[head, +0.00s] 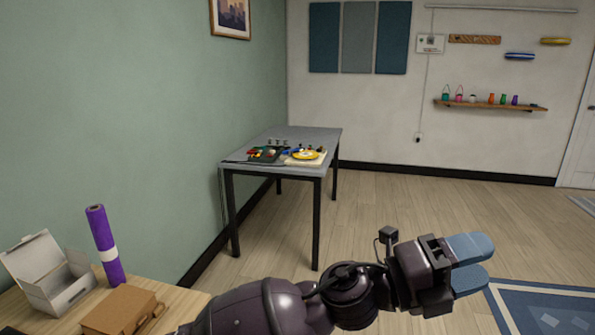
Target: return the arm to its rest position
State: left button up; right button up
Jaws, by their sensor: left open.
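My left gripper (470,263) is at the lower right of the head view, with its blue-grey fingers pointing right. It is open, with a gap between the fingertips, and nothing shows between them. My left arm stretches in from the bottom edge, just right of the wooden table (189,300). The gripper is over the open floor and touches nothing that I can see. My right gripper is not in view.
An open white box (66,292), a purple roll (103,245) and a brown box (119,310) are on the wooden table at lower left. A grey table (310,140) with small parts stands against the green wall. A blue rug (545,315) lies at lower right.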

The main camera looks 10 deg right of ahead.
pick_arm(q)
jog(key=w+a+f+n+t+y, duration=0.35)
jog(key=w+a+n+t, duration=0.85)
jog(key=n+t, duration=0.55)
jog(key=w+a+f+n+t+y, duration=0.1)
jog(key=a+f+n+t+y, duration=0.1)
jog(key=a+f+n+y, duration=1)
jog(key=s+a+f+n+g+y, duration=0.1)
jog(key=s+a+f+n+y, duration=0.15)
jog(key=s+a+f, duration=0.55)
jog(key=s+a+f+n+g+y+p, duration=0.1)
jog(key=s+a+f+n+g, duration=0.15)
jog(key=a+f, duration=0.55)
jog(key=s+a+f+n+y, duration=0.1)
jog(key=s+a+f+n, duration=0.2)
jog(key=s+a+f, duration=0.55)
jog(key=s+a+f+g+y, duration=0.1)
jog(key=s+a+f+g, duration=0.1)
jog(key=s+a, duration=0.3)
jog(key=shift+s+n, duration=0.45)
jog(key=shift+s, duration=0.35)
